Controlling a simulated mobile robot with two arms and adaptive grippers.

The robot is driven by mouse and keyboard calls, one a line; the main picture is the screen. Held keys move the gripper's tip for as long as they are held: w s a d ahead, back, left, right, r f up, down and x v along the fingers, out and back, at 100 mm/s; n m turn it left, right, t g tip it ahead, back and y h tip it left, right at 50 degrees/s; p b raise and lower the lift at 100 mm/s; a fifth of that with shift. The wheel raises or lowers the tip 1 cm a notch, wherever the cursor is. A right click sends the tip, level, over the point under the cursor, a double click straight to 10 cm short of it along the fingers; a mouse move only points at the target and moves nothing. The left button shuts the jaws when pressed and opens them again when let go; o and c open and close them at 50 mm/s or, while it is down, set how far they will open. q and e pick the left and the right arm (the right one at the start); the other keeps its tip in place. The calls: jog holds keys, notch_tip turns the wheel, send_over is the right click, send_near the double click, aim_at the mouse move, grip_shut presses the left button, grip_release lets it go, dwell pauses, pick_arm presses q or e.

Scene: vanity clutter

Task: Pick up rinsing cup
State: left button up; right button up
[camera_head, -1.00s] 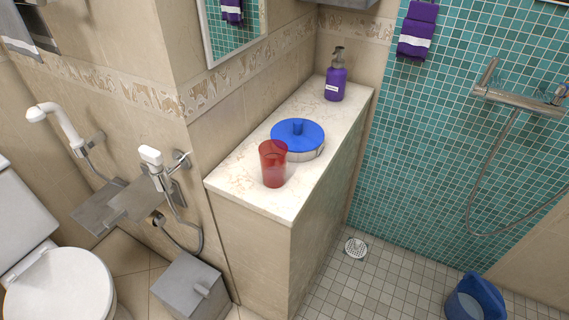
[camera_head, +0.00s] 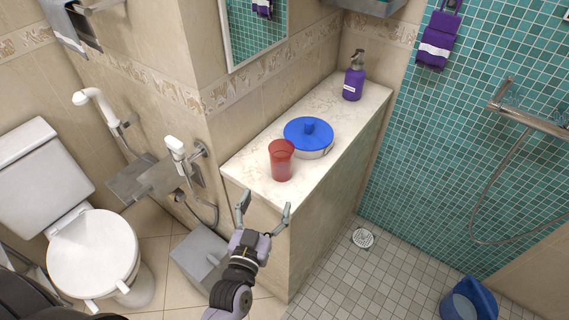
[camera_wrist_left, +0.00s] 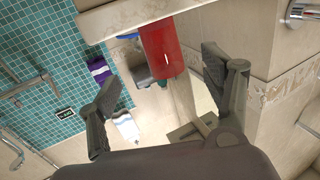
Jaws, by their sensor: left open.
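The rinsing cup (camera_head: 281,160) is a red, see-through tumbler. It stands upright on the near part of the marble counter (camera_head: 258,177). My left gripper (camera_head: 264,208) is open and empty, in front of the counter's near end and short of the cup. In the left wrist view the cup (camera_wrist_left: 161,46) shows ahead, between the two spread fingers (camera_wrist_left: 160,82) and apart from both of them. My right gripper is not in view.
A round container with a blue lid (camera_head: 308,132) stands close behind the cup. A purple pump bottle (camera_head: 354,77) stands at the counter's far end. A wall (camera_head: 225,90) bounds the counter's left side. A toilet (camera_head: 92,248) is at the left.

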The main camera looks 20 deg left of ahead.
aim_at(278, 172)
pick_arm(q)
jog(key=w+p, duration=0.1)
jog(key=w, duration=0.6)
jog(key=shift+w, duration=0.7)
jog(key=w+p, duration=0.1)
jog(key=w, duration=0.1)
jog(key=w+p, duration=0.1)
jog(key=w, duration=0.1)
jog(key=shift+w+a, duration=0.2)
jog(key=shift+w, duration=0.4)
jog(key=shift+s, duration=0.1)
jog(key=shift+c, duration=0.4)
jog(key=shift+c, duration=0.6)
jog(key=c, duration=1.1)
